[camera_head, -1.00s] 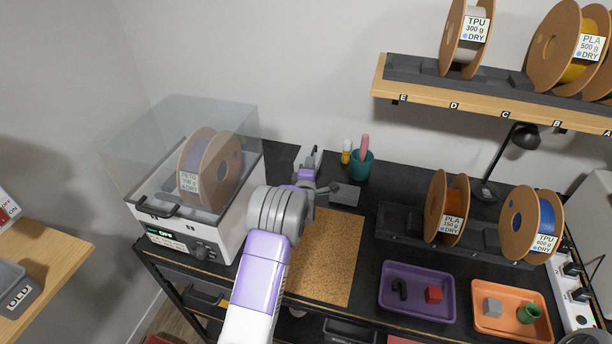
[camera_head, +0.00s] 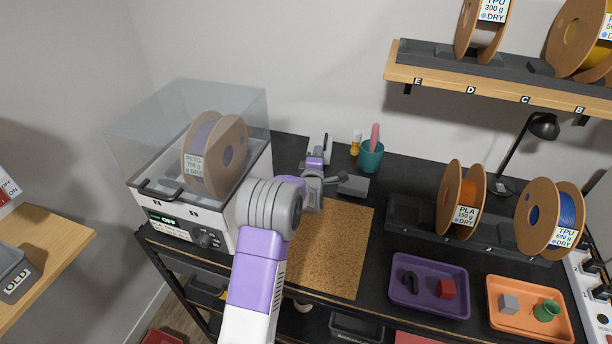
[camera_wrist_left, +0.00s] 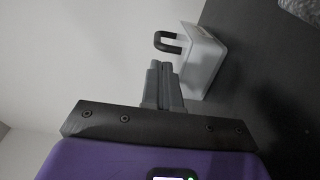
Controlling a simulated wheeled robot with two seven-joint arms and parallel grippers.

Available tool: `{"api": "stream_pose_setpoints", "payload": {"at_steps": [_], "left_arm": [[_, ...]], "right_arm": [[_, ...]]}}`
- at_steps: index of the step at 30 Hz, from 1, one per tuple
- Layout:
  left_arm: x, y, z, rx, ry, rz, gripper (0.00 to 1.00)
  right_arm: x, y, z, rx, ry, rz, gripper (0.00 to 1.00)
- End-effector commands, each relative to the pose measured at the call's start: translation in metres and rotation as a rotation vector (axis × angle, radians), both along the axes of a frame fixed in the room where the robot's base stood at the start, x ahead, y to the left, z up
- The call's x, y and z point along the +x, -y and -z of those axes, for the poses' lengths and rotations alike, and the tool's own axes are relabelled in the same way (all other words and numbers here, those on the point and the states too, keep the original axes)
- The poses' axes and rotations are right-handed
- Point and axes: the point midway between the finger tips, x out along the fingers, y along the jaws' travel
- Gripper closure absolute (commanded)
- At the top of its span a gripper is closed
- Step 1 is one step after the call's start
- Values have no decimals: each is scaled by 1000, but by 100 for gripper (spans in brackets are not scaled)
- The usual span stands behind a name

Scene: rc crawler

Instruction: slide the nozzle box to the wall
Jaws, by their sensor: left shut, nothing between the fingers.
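A pale box with a dark loop handle, which I take for the nozzle box (camera_head: 321,143), stands at the back of the black table near the wall. It shows larger in the left wrist view (camera_wrist_left: 203,62), just ahead and to the right of the fingertips. My left gripper (camera_head: 317,156) reaches to the front of it. In the left wrist view its grey fingers (camera_wrist_left: 162,66) are together with nothing between them, close to the box. Contact with the box, and any gap between box and wall, cannot be told. My right gripper is not in view.
A dryer with a clear lid (camera_head: 190,120) stands left. A teal cup (camera_head: 370,157) and yellow bottle (camera_head: 355,144) stand right of the box, behind a grey block (camera_head: 353,187). A cork mat (camera_head: 335,245) lies in front; purple (camera_head: 430,309) and orange (camera_head: 530,325) trays are front right.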

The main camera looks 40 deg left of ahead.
Motion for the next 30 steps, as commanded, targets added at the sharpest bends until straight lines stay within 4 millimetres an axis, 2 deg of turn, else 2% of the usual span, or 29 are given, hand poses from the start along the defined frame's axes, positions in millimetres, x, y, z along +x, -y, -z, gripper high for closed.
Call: {"api": "stream_pose_setpoints", "payload": {"at_steps": [2,18,24,30], "left_arm": [[-7,-1,5,-2,2,5,100],[-85,37,0,-2,0,8,100],[-96,43,0,-1,0,8,100],[-97,44,1,-1,0,8,100]], "right_arm": [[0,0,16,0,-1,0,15],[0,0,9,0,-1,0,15],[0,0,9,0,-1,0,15],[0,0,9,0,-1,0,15]]}}
